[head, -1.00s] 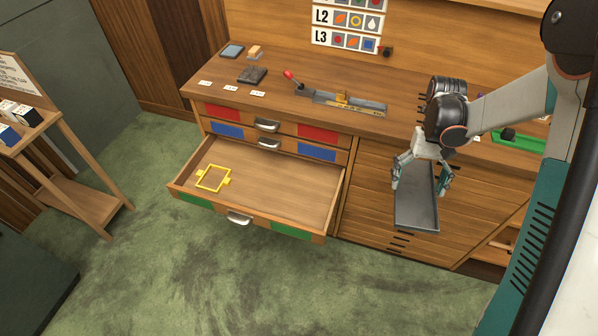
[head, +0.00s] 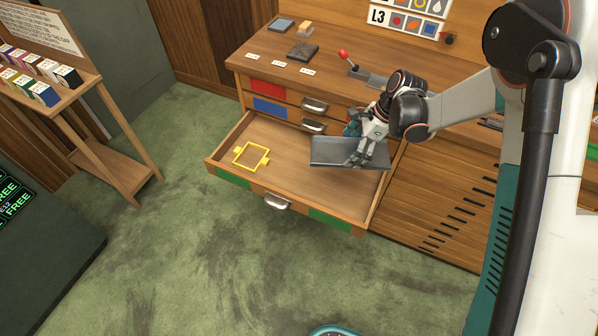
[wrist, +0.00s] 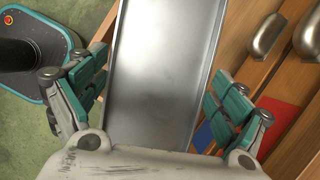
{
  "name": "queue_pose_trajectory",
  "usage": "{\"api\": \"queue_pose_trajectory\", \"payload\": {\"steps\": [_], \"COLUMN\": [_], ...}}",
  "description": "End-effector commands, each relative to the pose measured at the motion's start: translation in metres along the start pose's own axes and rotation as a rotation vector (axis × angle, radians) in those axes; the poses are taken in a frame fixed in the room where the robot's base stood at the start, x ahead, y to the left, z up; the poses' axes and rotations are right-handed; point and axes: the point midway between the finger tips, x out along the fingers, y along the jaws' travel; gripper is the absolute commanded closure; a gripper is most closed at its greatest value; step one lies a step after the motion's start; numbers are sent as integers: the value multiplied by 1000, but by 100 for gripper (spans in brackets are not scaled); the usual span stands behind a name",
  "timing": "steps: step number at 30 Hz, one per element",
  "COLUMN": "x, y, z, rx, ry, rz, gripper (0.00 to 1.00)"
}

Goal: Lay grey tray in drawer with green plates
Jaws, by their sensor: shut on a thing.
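The grey tray (head: 348,152) is a shallow metal tray. My gripper (head: 363,146) is shut on it and holds it over the right part of the open drawer. In the wrist view the tray (wrist: 165,75) runs between the teal fingers of my gripper (wrist: 160,100). The drawer with green plates (head: 222,177) is pulled out. Its bare wooden floor shows in the middle, with a yellow frame (head: 251,157) at its left. The tray hides the drawer's back right part. I cannot tell the exact gap between tray and drawer floor.
Closed drawers with red (head: 267,87) and blue (head: 270,109) plates lie above and behind the open one. The countertop holds a dark block (head: 303,51), small cards and a red-knobbed lever (head: 343,55). A rack with boxes (head: 45,93) stands at the left.

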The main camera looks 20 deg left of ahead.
Motion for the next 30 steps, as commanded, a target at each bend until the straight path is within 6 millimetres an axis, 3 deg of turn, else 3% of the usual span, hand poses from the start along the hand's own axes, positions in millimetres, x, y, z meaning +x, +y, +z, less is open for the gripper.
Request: {"api": "queue_pose_trajectory", "payload": {"steps": [3, 6, 11, 17, 30], "x": [21, 32, 41, 69, 164], "y": [-9, -15, -19, -21, -20], "z": [33, 52, 68, 60, 19], "rx": [145, 244, 331, 353, 351], "ry": [0, 1, 2, 3, 3], "rz": [-62, -102, -137, -145, -144], "gripper": [47, 47, 47, 47, 47]}}
